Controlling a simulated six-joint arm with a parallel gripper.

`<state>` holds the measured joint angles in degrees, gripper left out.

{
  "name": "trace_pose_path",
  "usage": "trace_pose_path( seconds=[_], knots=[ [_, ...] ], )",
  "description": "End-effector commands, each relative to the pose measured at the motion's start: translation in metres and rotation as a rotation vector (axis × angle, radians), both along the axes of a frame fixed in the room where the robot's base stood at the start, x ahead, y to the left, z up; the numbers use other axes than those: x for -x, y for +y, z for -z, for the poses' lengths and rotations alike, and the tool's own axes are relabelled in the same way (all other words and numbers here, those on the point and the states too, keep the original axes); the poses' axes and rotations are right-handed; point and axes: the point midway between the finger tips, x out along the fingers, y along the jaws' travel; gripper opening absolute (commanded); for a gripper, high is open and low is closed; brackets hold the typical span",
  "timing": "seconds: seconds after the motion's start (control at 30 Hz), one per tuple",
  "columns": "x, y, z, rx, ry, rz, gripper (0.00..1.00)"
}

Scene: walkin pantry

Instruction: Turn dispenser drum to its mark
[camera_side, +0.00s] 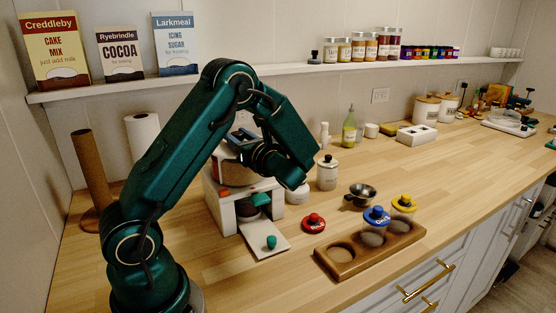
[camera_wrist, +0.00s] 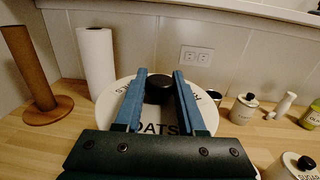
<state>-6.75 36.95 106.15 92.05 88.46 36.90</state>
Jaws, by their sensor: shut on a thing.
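The dispenser (camera_side: 217,205) is a white stand at the left middle of the counter, partly behind my arm in the side view. Its drum (camera_side: 228,174) sits on top, and in the wrist view the drum (camera_wrist: 112,97) is a round white disc with black lettering, "OATS" readable. A black knob (camera_wrist: 159,86) rises from its centre. My gripper (camera_wrist: 160,76) is over the drum with its blue fingers on either side of the knob, shut on it. A small red patch (camera_side: 224,190) shows on the dispenser's upper edge; I cannot tell which mark the drum points to.
A teal piece (camera_side: 271,242) lies on the dispenser's front ramp. A cardboard tube (camera_wrist: 28,65) and paper roll (camera_wrist: 96,62) stand close behind the dispenser.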

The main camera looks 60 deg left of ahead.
Motion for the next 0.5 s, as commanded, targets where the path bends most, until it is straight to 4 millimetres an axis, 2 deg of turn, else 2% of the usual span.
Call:
trace_pose_path(
  seconds=[0.1,0.13,0.2,0.5],
  knots=[
    [-0.0003,-0.0002,-0.0014,-0.003,-0.003,-0.001,0.00],
    [-0.0003,-0.0002,-0.0014,-0.003,-0.003,-0.001,0.47],
    [-0.0002,-0.0001,-0.0012,-0.003,-0.003,-0.001,0.69],
    [-0.0003,-0.0007,-0.0004,-0.001,-0.001,-0.001,0.69]
  ],
)
